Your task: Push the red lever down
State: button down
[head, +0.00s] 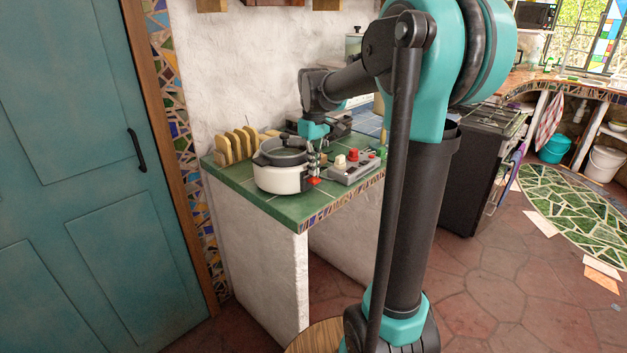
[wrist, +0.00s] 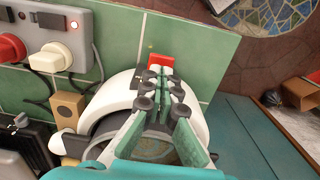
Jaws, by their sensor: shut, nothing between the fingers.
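The red lever (head: 314,181) sticks out low on the side of a round white cooker (head: 280,180), facing the counter's front edge. It also shows as a red tab (wrist: 160,61) beyond my fingertips in the wrist view. My gripper (head: 314,168) points down beside the cooker, just above the lever. In the wrist view my gripper (wrist: 162,76) is shut and empty, its tips partly covering the lever's near side. I cannot tell whether they touch it.
A grey power strip (head: 352,170) with red and white plugs lies right of the cooker on the green tiled counter (head: 300,211). A wooden rack (head: 238,145) stands behind left. Cables run near the cooker in the wrist view. The counter's front corner is clear.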

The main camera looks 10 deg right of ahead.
aim_at(314, 179)
jog(key=shift+f, duration=0.25)
jog(key=shift+f, duration=0.35)
jog(key=shift+f, duration=1.15)
jog(key=shift+r, duration=0.1)
jog(key=shift+r, duration=3.45)
